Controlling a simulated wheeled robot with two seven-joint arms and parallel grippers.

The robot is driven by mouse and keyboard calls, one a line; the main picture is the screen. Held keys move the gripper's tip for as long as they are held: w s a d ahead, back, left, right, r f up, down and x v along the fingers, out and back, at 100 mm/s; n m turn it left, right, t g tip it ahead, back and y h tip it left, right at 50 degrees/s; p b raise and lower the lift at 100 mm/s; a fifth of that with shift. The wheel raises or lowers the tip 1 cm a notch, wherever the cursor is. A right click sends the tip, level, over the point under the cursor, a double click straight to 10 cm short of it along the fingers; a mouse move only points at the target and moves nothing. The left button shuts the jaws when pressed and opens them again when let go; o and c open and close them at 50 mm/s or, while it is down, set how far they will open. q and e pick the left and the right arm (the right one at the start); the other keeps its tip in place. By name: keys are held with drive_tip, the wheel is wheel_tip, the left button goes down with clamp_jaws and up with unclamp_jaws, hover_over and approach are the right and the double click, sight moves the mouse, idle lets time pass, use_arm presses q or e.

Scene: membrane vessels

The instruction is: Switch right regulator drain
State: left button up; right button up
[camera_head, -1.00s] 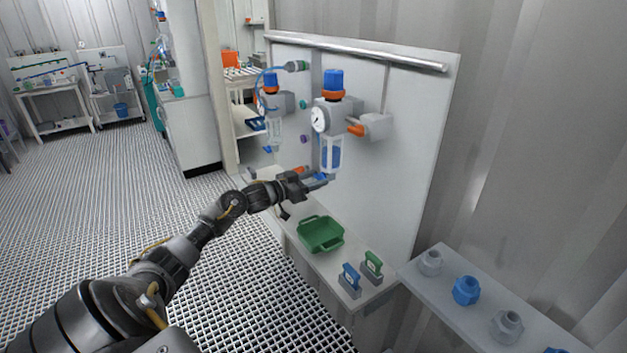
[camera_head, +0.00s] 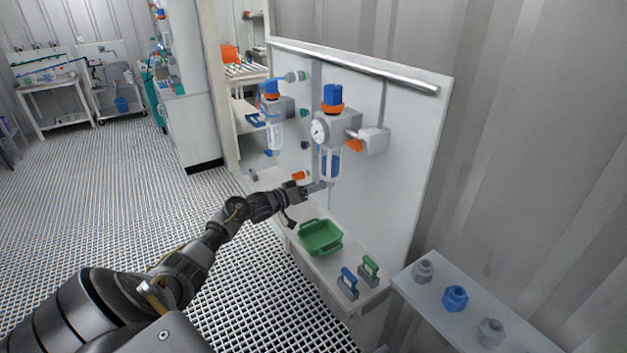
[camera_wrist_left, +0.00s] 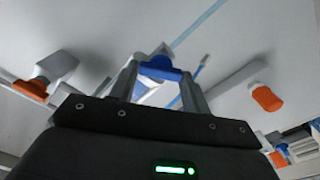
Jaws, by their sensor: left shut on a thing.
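The right regulator (camera_head: 336,127) is mounted on the white panel. It has a blue knob, an orange ring, a round gauge and a cage-like bowl with blue inside (camera_head: 331,163). My left gripper (camera_head: 321,186) is at the bottom of this bowl, shut on the blue drain (camera_wrist_left: 162,69) under it. The wrist view shows the drain between both fingers. A thin blue line (camera_head: 330,200) hangs below the fingertips; I cannot tell whether it is tube or liquid. The fingers partly hide the drain. My right gripper is not in view.
A second, left regulator (camera_head: 274,108) hangs farther along the panel. A green tray (camera_head: 320,237) stands on the ledge below, beside blue-handled (camera_head: 348,284) and green-handled (camera_head: 369,271) pieces. A shelf with several fittings (camera_head: 455,298) is at the right. Floor at left is clear.

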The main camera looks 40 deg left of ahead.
use_arm(q)
drive_tip(key=shift+a+n+p, duration=0.1)
drive_tip(key=shift+n+p, duration=2.85)
drive_tip(key=shift+n, duration=1.85)
drive_tip(key=o, duration=1)
drive_tip(key=shift+f, duration=0.1)
drive_tip(key=shift+s, duration=0.1)
drive_tip(key=v, duration=1)
drive_tip(key=shift+s+b, duration=0.3)
drive_tip(key=shift+b, duration=0.05)
drive_tip(key=shift+a, duration=0.1)
